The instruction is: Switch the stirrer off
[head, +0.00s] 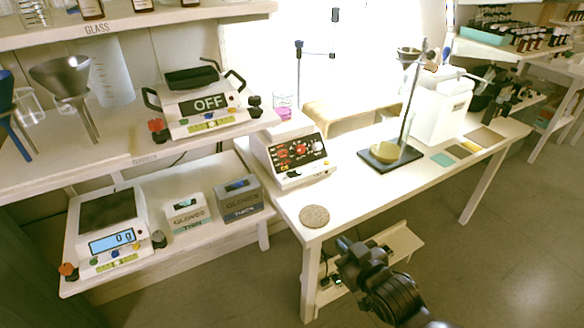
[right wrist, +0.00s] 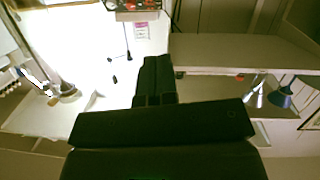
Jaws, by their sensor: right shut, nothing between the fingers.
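The stirrer (head: 292,158) is a white box with a dark sloped panel that carries red knobs or lights, near the left end of the white table. A beaker with pink liquid (head: 282,104) stands at its back. In the right wrist view part of the stirrer's panel (right wrist: 137,4) shows at the top edge. My right gripper (head: 346,243) is shut and empty, beyond the table's front edge and below and to the right of the stirrer, apart from it. Its dark fingers (right wrist: 156,70) lie together in the right wrist view. My left gripper is not in view.
A round cork mat (head: 314,216) lies at the table's near corner. A stand on a dark base (head: 390,158) holds a yellowish dish to the right.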

